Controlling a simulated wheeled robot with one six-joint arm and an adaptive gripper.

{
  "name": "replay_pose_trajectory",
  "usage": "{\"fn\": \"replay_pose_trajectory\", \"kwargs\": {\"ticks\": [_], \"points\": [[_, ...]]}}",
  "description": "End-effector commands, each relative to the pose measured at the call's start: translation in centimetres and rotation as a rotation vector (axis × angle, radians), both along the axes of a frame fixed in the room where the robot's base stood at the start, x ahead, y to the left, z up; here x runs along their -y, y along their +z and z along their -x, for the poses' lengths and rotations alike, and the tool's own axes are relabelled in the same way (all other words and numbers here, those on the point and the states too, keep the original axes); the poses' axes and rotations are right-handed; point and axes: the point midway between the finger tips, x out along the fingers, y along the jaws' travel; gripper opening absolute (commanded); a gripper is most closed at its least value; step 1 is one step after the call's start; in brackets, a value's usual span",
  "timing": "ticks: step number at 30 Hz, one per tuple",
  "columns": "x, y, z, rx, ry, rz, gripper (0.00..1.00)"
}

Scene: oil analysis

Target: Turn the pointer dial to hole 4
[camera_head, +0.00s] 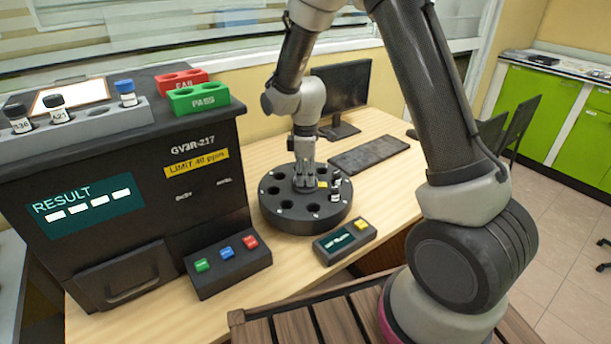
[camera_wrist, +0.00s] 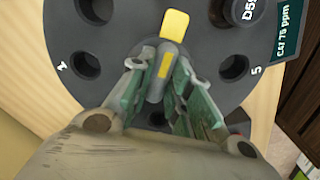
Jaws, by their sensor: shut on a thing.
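The pointer dial is a round black disc (camera_head: 277,216) with holes around its rim. It fills much of the wrist view (camera_wrist: 110,92), where the digits 1 at left and 5 at right are readable. The grey pointer knob (camera_wrist: 155,86) is at its centre, with a yellow tip (camera_wrist: 174,24) directed towards the top of that view, between the hole at upper left and the vial. My gripper (camera_wrist: 158,70) is shut on the knob from above; it also shows in the head view (camera_head: 304,186). The digit 4 is not readable.
A black-capped vial (camera_wrist: 243,10) stands in a dial hole. A small display box (camera_head: 344,241) with a yellow button sits just in front of the dial. The analyser (camera_head: 130,180) and a three-button panel (camera_head: 228,268) are left. A keyboard (camera_head: 369,154) and monitor lie behind.

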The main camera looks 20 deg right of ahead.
Motion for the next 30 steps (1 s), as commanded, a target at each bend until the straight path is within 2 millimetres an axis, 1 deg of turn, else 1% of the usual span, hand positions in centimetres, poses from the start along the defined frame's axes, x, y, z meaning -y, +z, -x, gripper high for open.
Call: {"fn": "replay_pose_trajectory", "kwargs": {"ticks": [9, 15, 21, 30], "points": [[-0.01, 0.05, -0.04, 0.001, -0.261, 0.000, 0.00], [0.00, 0.05, -0.05, 0.001, -0.390, 0.000, 0.00], [-0.01, 0.06, -0.07, 0.001, -0.472, 0.000, 0.00], [0.00, 0.07, -0.08, 0.001, -0.513, 0.000, 0.00]]}}
